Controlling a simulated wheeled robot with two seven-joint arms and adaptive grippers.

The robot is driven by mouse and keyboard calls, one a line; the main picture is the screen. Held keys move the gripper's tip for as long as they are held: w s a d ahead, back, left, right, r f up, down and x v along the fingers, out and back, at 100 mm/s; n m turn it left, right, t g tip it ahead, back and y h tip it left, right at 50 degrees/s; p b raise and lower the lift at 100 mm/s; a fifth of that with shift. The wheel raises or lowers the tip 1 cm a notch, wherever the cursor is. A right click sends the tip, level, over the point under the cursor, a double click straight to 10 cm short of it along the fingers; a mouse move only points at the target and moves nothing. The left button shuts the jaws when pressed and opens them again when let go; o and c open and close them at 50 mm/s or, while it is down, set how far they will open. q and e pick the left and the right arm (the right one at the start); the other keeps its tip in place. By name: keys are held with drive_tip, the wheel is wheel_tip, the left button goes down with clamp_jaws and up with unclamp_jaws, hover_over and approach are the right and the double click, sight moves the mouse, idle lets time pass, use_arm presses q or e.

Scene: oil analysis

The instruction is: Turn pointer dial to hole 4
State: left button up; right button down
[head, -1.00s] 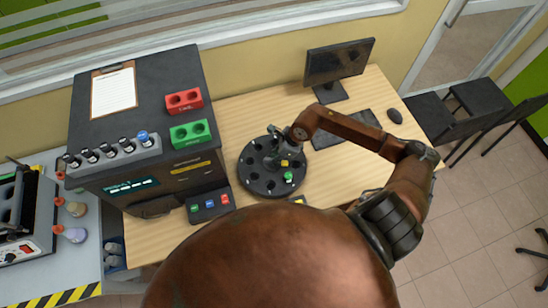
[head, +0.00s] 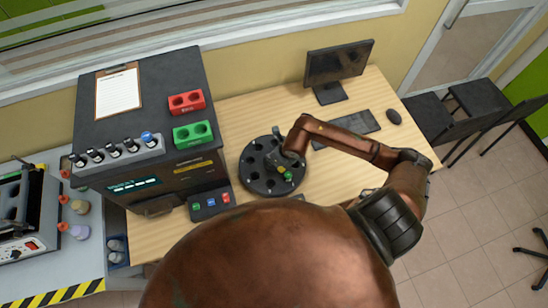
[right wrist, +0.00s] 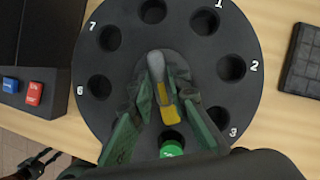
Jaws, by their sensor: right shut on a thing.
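The round black dial (head: 254,178) stands on the wooden desk; in the right wrist view its plate (right wrist: 105,60) shows numbers 1, 2, 3, 6 and 7 beside open holes. My right gripper (head: 284,163) is over the dial's centre. In the right wrist view its green fingers (right wrist: 160,100) are shut on the grey and yellow pointer (right wrist: 167,106). The pointer's yellow end faces the bottom of the picture, toward a green-capped vial (right wrist: 172,149) on the dial. The vial also shows in the head view (head: 288,176).
A black analyser (head: 140,80) stands left of the dial, with a red rack (head: 187,102) and a green rack (head: 193,133) on top. A button panel (head: 211,205) is close to the dial's left. The keyboard (head: 347,128) and monitor (head: 339,68) are to the right.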

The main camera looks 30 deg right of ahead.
drive_tip(key=shift+m, duration=0.6)
drive_tip(key=c, duration=1.8)
unclamp_jaws()
drive_tip(key=shift+h, duration=0.3)
drive_tip(key=shift+c, duration=0.2)
drive_tip(key=shift+r, duration=0.1)
drive_tip(key=v, duration=1.1)
drive_tip(key=shift+s+r, duration=0.2)
drive_tip(key=shift+r, duration=0.15)
